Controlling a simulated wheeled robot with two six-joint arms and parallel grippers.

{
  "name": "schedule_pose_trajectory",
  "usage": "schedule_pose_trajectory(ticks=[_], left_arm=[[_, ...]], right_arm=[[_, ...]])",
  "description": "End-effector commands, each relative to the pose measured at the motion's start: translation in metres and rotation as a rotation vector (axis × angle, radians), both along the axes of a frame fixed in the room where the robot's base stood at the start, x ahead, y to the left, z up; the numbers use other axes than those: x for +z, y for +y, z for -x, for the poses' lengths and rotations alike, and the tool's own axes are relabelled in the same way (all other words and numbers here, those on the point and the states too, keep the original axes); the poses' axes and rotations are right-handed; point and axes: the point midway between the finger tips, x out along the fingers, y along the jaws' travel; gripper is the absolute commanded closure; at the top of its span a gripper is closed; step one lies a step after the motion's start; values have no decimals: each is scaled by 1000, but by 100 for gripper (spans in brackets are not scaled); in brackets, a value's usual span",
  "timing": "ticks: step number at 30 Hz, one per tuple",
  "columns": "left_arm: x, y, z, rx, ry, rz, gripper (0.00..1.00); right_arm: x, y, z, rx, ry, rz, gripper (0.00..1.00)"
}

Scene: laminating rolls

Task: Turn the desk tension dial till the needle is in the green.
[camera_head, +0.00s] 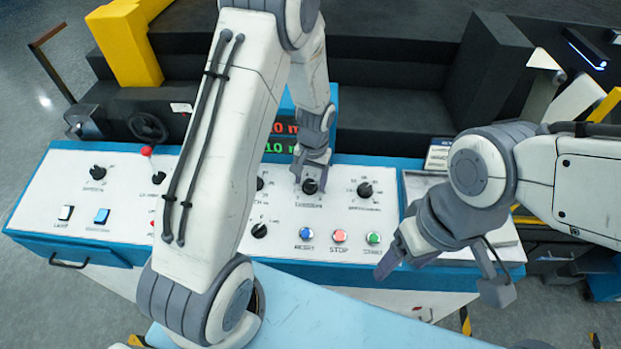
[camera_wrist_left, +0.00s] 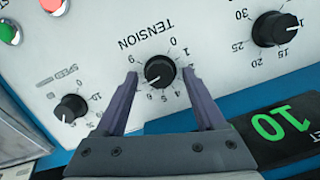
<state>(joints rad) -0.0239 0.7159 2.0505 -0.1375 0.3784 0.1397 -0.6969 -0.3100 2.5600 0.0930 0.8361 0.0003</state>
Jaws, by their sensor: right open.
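The black tension dial (camera_head: 310,186) is on the white sloping panel. The left wrist view shows it close up, the dial (camera_wrist_left: 159,72) under the upside-down word TENSION, with its white mark toward the lower left, near 5 or 6. My left gripper (camera_head: 309,178) is over it. In the wrist view its two purple-grey fingers (camera_wrist_left: 160,80) stand open, one on each side of the dial, with gaps between. My right gripper (camera_head: 440,278) is open and empty over the panel's right front edge. I see no needle or green band in either view.
Other knobs flank the dial, one to the right (camera_head: 364,189) and one toward the front left (camera_head: 259,230). Blue, red and green buttons (camera_head: 340,236) line the front. A display (camera_head: 281,146) with red and green digits stands behind, partly hidden by my left arm.

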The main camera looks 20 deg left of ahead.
Motion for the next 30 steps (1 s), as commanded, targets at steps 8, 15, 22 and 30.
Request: schedule_pose_trajectory(ticks=[8, 15, 22, 30], left_arm=[[0, 0, 0, 0, 0, 0, 100], [0, 0, 0, 28, -1, 5, 100], [0, 1, 0, 146, -6, 25, 100], [0, 2, 0, 380, -17, 64, 100]], right_arm=[[0, 0, 0, 0, 0, 0, 29], [-1, 0, 0, 0, 0, 0, 29], [-5, 0, 0, -1, 0, 0, 29], [-11, 0, 0, -2, 0, 0, 29]])
